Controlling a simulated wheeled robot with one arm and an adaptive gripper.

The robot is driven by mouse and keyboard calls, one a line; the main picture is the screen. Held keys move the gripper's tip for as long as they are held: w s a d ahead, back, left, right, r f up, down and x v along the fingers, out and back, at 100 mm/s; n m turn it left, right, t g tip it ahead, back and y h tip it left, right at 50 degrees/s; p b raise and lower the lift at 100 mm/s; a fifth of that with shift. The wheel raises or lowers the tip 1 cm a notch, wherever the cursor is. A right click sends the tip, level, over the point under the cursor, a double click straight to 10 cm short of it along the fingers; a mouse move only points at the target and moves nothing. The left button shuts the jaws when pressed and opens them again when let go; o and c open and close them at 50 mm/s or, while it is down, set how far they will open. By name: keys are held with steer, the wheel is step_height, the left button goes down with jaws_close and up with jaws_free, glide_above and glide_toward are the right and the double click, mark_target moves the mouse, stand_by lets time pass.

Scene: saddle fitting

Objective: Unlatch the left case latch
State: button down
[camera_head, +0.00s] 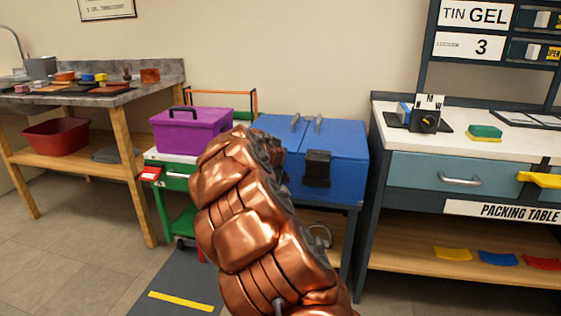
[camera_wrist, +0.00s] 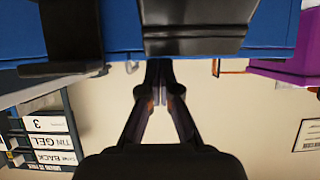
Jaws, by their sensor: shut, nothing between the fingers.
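The blue case (camera_head: 345,150) stands on a dark stand in the middle of the head view. Its right black latch (camera_head: 317,168) shows on the front; my copper-coloured arm hides the front's left part. The wrist view is upside down. There the blue case (camera_wrist: 120,30) fills the top, with one black latch (camera_wrist: 195,22) at top centre and the other (camera_wrist: 70,40) at left. My gripper (camera_wrist: 158,68) is shut and empty. Its fingertips are close to the centre latch's edge, which is the left one; I cannot tell whether they touch. The head view hides the gripper.
A purple case (camera_head: 195,130) stands left of the blue case on a green cart (camera_head: 172,180). The packing table (camera_head: 475,145) is close on the right. A wooden workbench (camera_head: 125,98) stands at far left. Floor is free at front left.

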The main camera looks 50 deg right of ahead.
steer(key=shift+s+a+f+b, duration=0.15)
steer(key=shift+a+f+b, duration=0.15)
steer(key=shift+b, duration=0.25)
steer(key=shift+s+a, duration=0.1)
steer(key=shift+s+f, duration=0.1)
steer(key=shift+f, duration=0.2)
steer(key=shift+w+r, duration=0.3)
steer(key=shift+r, duration=0.2)
steer(key=shift+w+d+r+p, duration=0.15)
steer(key=shift+d+r+p, duration=0.05)
steer(key=shift+d+r, duration=0.3)
steer(key=shift+w+d+r+p, duration=0.15)
steer(key=shift+d+r, duration=0.25)
steer(key=shift+r, duration=0.1)
steer(key=shift+w+d+r, duration=0.15)
steer(key=shift+r, duration=0.4)
steer(key=f+p+v, duration=0.1)
steer(key=p+v, duration=0.1)
steer(key=v, duration=0.7)
steer(key=shift+s+a+r, duration=0.25)
steer(key=shift+a, duration=0.25)
